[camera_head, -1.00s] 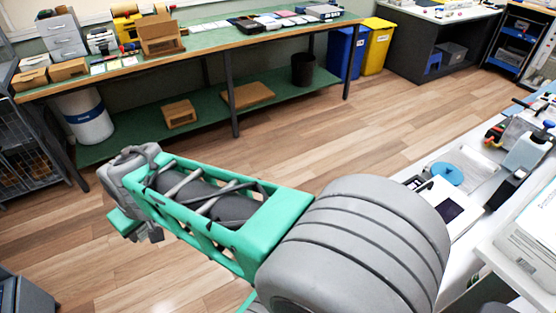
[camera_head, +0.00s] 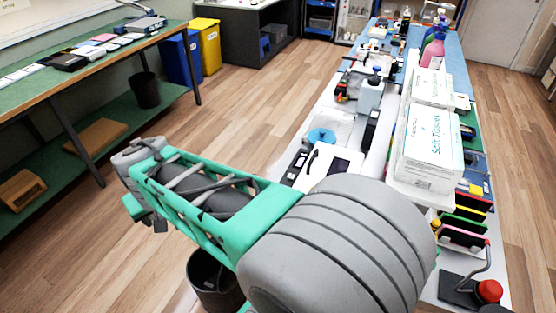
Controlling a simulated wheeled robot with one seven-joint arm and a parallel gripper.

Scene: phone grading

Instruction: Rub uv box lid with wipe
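My arm reaches across the lower part of the head view, and its far end hangs over the floor at the left. What shows of my gripper (camera_head: 158,224) is small and mostly hidden behind my arm, so its fingers and anything between them cannot be made out. A white box with a dark panel (camera_head: 340,167) on the long bench at the right may be the UV box; my arm partly covers its near side. My gripper is well apart from it. I cannot make out a wipe for certain; white boxes marked Soft Tissues (camera_head: 428,142) stand on a raised shelf.
A dark bin (camera_head: 212,280) stands on the floor close to my arm. A green-topped bench (camera_head: 65,75) is at the left.

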